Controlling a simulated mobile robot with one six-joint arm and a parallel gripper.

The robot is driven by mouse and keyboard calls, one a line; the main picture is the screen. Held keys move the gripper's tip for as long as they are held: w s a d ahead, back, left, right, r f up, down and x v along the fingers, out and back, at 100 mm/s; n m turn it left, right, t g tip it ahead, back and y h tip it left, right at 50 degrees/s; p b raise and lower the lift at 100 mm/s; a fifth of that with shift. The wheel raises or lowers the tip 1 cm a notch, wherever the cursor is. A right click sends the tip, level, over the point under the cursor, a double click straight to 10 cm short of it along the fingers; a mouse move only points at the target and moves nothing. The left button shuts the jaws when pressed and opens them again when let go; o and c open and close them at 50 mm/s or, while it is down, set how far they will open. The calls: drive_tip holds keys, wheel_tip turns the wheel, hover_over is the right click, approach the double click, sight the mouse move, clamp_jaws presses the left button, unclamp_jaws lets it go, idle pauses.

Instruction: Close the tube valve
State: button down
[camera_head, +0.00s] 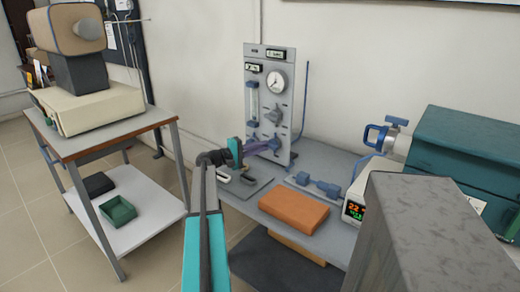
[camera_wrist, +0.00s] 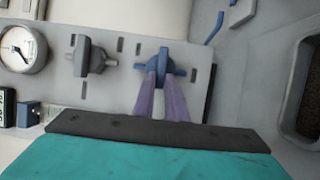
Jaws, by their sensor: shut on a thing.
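A blue valve handle (camera_head: 274,143) sits low on the upright grey gas panel (camera_head: 261,100). It also shows in the wrist view (camera_wrist: 163,58), with a short blue stub on each side. My gripper (camera_head: 264,146) reaches it from the left in the head view. In the wrist view its two purple fingers (camera_wrist: 160,88) are shut on the blue handle. The fingers hide the handle's near end. A dark grey valve (camera_wrist: 84,56) is beside it in the wrist view, untouched, between the blue valve and the round gauge (camera_wrist: 21,47).
An orange block (camera_head: 294,210) and blue fittings (camera_head: 315,185) lie on the grey bench. A teal furnace (camera_head: 465,155) with a blue-handled tube end (camera_head: 385,130) stands at right. A cart (camera_head: 150,215) with a beige instrument (camera_head: 92,108) is at left.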

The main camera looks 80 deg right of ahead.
drive_tip(key=shift+w+d+r, duration=0.1)
drive_tip(key=shift+d+r, duration=0.05)
drive_tip(key=c, duration=1.8)
unclamp_jaws()
drive_tip(key=v, duration=1.3)
drive_tip(key=shift+w+a+b, duration=0.2)
drive_tip(key=shift+a+b, duration=0.15)
drive_tip(key=shift+b, duration=0.05)
